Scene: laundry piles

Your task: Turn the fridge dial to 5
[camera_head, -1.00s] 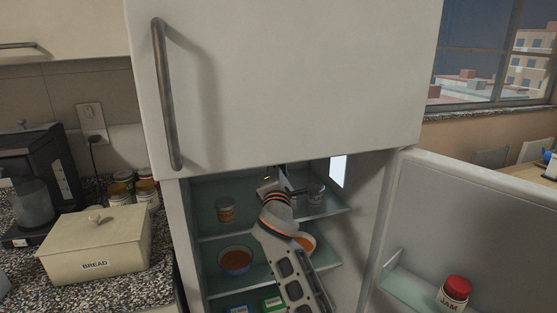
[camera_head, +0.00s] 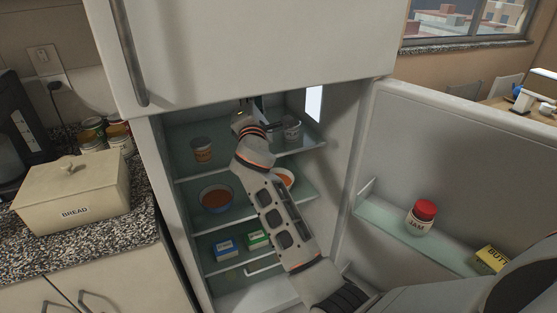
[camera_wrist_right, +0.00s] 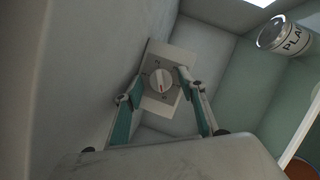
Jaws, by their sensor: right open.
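The fridge dial (camera_wrist_right: 161,81) is a round white knob on a pale square plate (camera_wrist_right: 179,62) in the right wrist view. My right gripper (camera_wrist_right: 153,88) is open, with one finger on each side of the dial plate; I cannot tell whether either finger touches. In the head view my right arm reaches into the open fridge (camera_head: 229,76), its wrist near the upper shelf, and the fingertips and dial are hidden there. My left gripper is not in view.
A can (camera_head: 202,150) and another can (camera_head: 291,128) stand on the upper shelf beside my wrist. Bowls of orange food (camera_head: 215,199) and small boxes (camera_head: 224,247) sit below. A bread box (camera_head: 75,190) stands left.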

